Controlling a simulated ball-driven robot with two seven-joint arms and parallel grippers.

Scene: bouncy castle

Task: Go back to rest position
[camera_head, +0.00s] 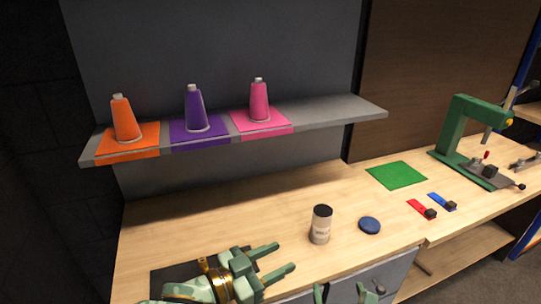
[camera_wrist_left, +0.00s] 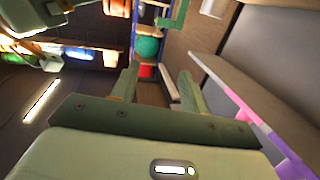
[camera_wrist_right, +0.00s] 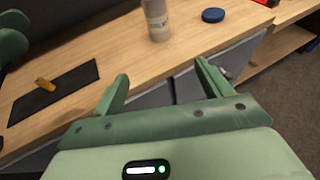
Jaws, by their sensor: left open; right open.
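My left gripper (camera_head: 284,256) is open and empty, above the front of the wooden workbench (camera_head: 240,215). Its two green fingers also show apart in the left wrist view (camera_wrist_left: 158,78), with nothing between them. My right gripper (camera_head: 342,293) shows only its fingertips at the bottom edge of the head view, in front of the bench. In the right wrist view (camera_wrist_right: 161,72) its fingers are spread and empty, with the bench's front edge beyond them.
A white can (camera_head: 320,228) and a blue disc (camera_head: 370,225) stand near the grippers. A black mat (camera_wrist_right: 60,92) carries a small yellow piece (camera_wrist_right: 45,84). A shelf (camera_head: 345,110) holds three cones. A green press (camera_head: 465,140) stands right.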

